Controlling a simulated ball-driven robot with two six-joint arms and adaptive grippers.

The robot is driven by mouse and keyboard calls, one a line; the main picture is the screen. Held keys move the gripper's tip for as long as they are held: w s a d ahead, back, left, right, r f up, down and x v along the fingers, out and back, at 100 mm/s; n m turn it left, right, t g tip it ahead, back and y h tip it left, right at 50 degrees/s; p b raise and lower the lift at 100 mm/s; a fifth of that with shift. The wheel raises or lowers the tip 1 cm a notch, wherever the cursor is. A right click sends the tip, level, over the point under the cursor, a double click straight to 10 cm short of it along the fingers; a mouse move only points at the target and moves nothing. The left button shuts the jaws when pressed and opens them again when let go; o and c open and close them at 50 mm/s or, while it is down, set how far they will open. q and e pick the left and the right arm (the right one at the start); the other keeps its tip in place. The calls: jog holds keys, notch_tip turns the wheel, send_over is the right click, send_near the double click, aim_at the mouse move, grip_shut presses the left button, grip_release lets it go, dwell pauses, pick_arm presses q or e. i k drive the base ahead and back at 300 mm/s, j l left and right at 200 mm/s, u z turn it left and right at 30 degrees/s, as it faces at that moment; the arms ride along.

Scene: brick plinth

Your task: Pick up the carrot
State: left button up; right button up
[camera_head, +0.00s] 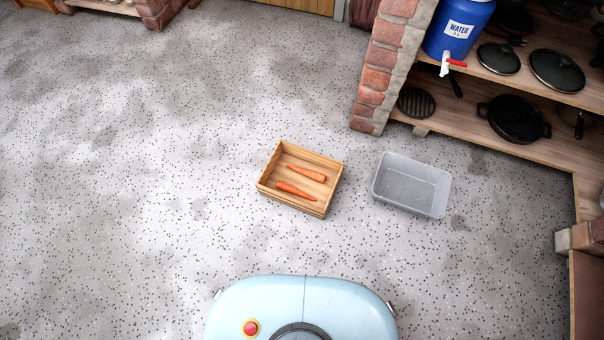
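Two orange carrots lie in a wooden crate (265,185) on the floor, in the middle of the head view. The upper carrot (307,174) lies nearer the crate's far side. The lower carrot (296,191) lies nearer its front side. They lie roughly parallel and apart from each other. Neither my left nor my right gripper is in view.
An empty grey translucent bin (412,184) stands on the floor right of the crate. A brick plinth (382,68) with wooden shelves holds pans and a blue water container (458,27) at the upper right. The speckled floor at left is clear.

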aim_at(318, 176)
jog(key=i+l+u, duration=0.15)
jog(key=l+u, duration=0.25)
jog(key=i+l+u, duration=0.15)
jog(key=u, duration=0.25)
jog(key=i+l+u, duration=0.1)
jog(key=l+u, duration=0.35)
